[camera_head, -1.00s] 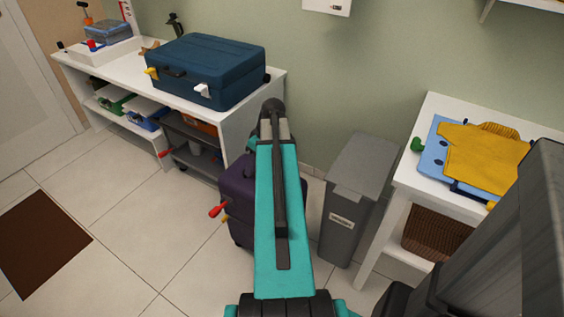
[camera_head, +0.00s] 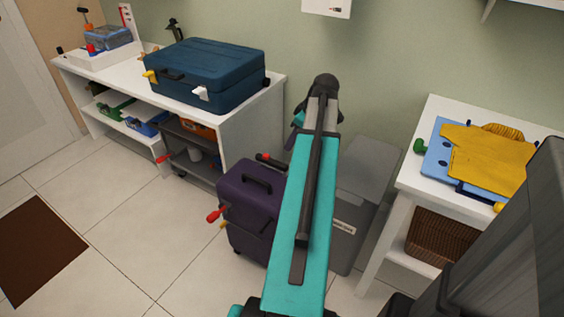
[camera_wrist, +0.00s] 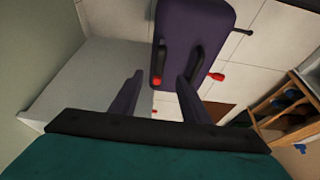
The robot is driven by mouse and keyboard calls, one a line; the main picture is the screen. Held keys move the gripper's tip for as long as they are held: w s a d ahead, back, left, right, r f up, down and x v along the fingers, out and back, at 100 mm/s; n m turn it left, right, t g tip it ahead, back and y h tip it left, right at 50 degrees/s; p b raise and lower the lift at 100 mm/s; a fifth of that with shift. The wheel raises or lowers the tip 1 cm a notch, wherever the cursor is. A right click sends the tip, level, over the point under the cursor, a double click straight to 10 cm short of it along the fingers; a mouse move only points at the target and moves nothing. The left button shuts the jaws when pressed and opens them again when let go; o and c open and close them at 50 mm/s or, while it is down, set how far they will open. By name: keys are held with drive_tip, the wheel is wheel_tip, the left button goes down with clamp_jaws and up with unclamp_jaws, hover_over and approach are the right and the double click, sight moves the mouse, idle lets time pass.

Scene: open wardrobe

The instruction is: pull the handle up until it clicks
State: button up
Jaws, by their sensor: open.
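A dark purple suitcase (camera_head: 246,208) stands on the floor left of my arm. A black bar handle with a red end (camera_head: 273,161) shows at its back edge, its right part hidden by my arm. A black carry handle (camera_head: 256,183) is on its top. In the wrist view the suitcase (camera_wrist: 178,35) is seen from above, with the red-ended handle (camera_wrist: 161,59) on the left and the carry handle (camera_wrist: 194,65) beside it. My gripper (camera_wrist: 156,90) is open and empty, its fingers pointing toward the handles. No contact shows. In the head view my arm mostly hides the gripper.
A grey bin (camera_head: 352,229) stands right of the suitcase, partly behind my arm. A white bench (camera_head: 268,112) with a blue case (camera_head: 208,72) is left. A white table (camera_head: 412,160) is right. Tiled floor (camera_head: 135,225) is free in front.

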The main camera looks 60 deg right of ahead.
sight(280, 163)
drive_tip(key=shift+f, duration=0.1)
drive_tip(key=b+x, duration=0.1)
drive_tip(key=x, duration=1.2)
drive_tip(key=shift+w+f, duration=0.1)
drive_tip(key=shift+f, duration=0.2)
clamp_jaws()
